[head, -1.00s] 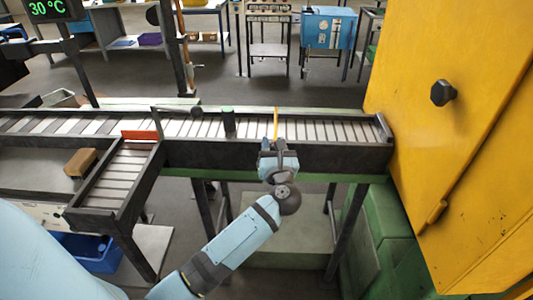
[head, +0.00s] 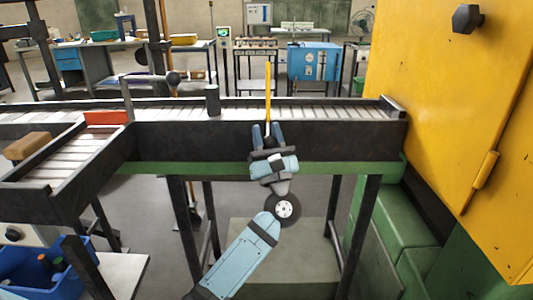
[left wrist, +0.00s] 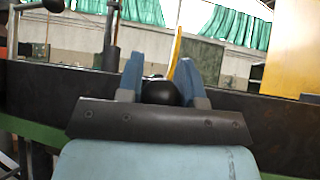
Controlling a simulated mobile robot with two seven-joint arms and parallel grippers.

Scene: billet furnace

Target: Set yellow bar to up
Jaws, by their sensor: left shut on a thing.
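The yellow bar (head: 268,92) stands about upright above the near side rail of the roller conveyor, in the middle of the head view. Its thin upper part also shows in the left wrist view (left wrist: 176,48), leaning slightly. My left gripper (head: 266,136) is just below it, in front of the dark rail. In the left wrist view its blue fingers (left wrist: 160,84) are shut on a round black knob (left wrist: 160,93), directly in front of the bar. The join between knob and bar is hidden. My right gripper is not in view.
The conveyor's dark side rail (head: 340,140) runs across the view. A yellow cabinet (head: 440,110) stands at the right. Another lever with a black knob (head: 172,78) and a dark post (head: 213,100) are left of the bar.

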